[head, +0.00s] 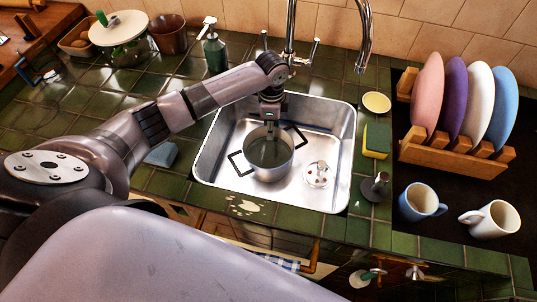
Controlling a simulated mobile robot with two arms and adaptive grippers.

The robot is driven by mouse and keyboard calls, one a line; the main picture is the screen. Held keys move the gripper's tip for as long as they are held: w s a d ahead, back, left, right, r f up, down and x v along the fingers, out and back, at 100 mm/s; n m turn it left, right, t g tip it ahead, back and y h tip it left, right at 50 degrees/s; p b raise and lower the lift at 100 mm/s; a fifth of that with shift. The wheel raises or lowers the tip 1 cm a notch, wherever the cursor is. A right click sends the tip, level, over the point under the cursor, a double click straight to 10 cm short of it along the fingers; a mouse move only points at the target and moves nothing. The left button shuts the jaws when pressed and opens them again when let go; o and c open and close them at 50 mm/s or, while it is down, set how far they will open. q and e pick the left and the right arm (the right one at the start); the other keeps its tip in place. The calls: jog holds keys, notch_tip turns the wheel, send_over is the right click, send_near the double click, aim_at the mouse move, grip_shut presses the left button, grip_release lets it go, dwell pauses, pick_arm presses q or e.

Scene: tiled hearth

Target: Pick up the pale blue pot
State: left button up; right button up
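A round pot (268,173) with black wire handles on two sides stands in the steel sink (318,130). It looks grey with at most a faint blue tint, and its inside looks dark. My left arm reaches over from the left, and its gripper (270,128) points down at the far rim of the pot. The fingers are small and dark here, so I cannot tell whether they are open, shut or touching the rim. My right gripper is out of view.
A tap (363,45) rises behind the sink. A sponge (377,140) and small yellow dish (376,102) lie right of it. Farther right are a plate rack (455,156), a blue mug (421,202) and a white mug (492,219). A soap bottle (215,52) stands behind my arm.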

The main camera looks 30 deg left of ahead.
pick_arm(q)
jog(key=shift+f, duration=1.4)
jog(key=shift+c, duration=0.3)
grip_shut()
jog(key=shift+w+r, duration=0.1)
